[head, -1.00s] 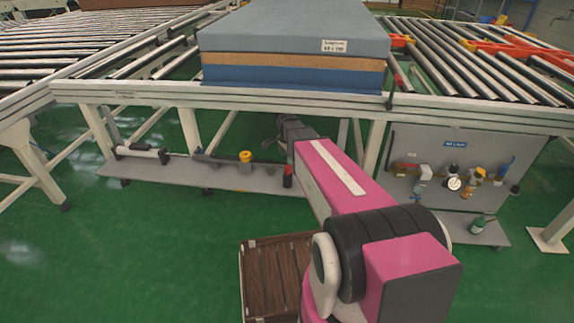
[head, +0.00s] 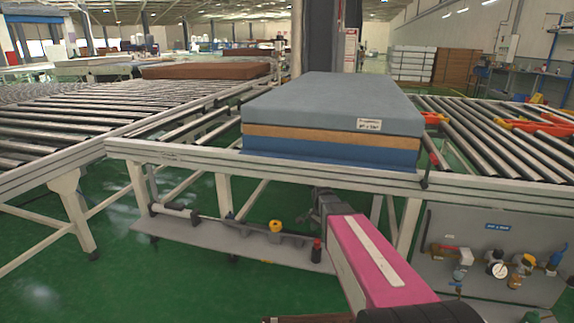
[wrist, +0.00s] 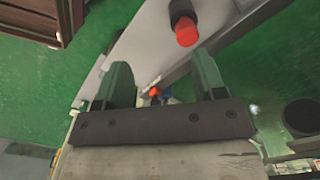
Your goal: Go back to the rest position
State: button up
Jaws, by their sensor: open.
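My gripper (wrist: 164,82) shows in the wrist view with its two dark green fingers apart and nothing between them. A layered mattress (head: 335,112), grey on top with tan and blue layers below, lies on the roller conveyor (head: 305,174) above and beyond my arm.
A shelf (head: 190,235) under the conveyor holds a yellow-topped part (head: 275,229) and a red-capped part (head: 316,250), which also shows in the wrist view (wrist: 187,33). A panel with valves and a gauge (head: 497,270) stands at right. Green floor (head: 80,290) is clear at left.

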jog(key=s+r+n, duration=0.1)
jog(key=s+n, duration=1)
jog(key=s, duration=0.5)
jog(key=shift+s, duration=0.3)
jog(key=shift+d+r, duration=0.1)
